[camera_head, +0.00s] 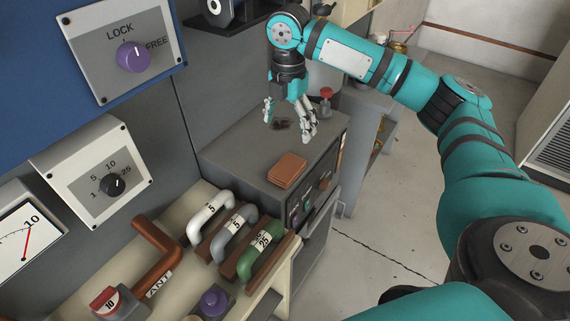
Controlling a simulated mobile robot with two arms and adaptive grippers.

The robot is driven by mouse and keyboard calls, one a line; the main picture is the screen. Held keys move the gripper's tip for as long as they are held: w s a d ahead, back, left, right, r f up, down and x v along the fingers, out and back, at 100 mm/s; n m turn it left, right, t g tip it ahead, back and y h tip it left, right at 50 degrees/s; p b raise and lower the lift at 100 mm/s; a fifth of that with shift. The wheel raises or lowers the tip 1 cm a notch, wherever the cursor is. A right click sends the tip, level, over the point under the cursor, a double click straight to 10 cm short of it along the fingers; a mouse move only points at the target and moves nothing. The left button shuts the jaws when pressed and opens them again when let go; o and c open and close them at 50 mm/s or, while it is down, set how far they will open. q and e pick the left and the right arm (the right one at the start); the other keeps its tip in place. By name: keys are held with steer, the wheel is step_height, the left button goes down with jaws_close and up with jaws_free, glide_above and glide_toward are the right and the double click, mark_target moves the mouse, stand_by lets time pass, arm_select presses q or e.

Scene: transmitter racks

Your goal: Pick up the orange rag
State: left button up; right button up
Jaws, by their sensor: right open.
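The orange rag (287,170) looks like a folded brownish-orange square. It lies flat on top of the grey cabinet (238,158), near the cabinet's front edge. My right gripper (287,128) hangs fingers down over the same cabinet top, behind the rag in the picture and apart from it. Its fingers are spread and hold nothing that I can see. A small dark patch shows between and below the fingers; I cannot tell whether it is an object or shadow. My left gripper is not in view.
A red-topped knob or valve (326,96) stands close to the right of my right gripper. White, grey and green handles (262,250) rise in front of the cabinet. A brown lever (157,245) is at lower left. Panels with a purple knob (133,57) line the left wall.

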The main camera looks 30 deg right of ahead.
steer(key=p, duration=0.1)
glide_above(286, 167)
step_height(286, 167, down, 6)
steer(key=shift+d+f, duration=0.1)
steer(key=shift+d, duration=0.05)
steer(key=f, duration=0.2)
steer(key=shift+w+f, duration=0.2)
steer(key=shift+f, duration=0.2)
steer(key=shift+s+f+p, duration=0.15)
steer(key=shift+p, duration=0.2)
steer(key=shift+s+f+p, duration=0.1)
steer(key=shift+f+p, duration=0.2)
steer(key=shift+f, duration=0.05)
steer(key=f, duration=0.2)
steer(key=f+p, duration=0.1)
steer(key=shift+a+f, duration=0.2)
steer(key=shift+f, duration=0.5)
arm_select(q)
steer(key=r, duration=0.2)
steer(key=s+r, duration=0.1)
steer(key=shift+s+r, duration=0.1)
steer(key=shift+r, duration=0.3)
arm_select(e)
steer(key=shift+c, duration=0.4)
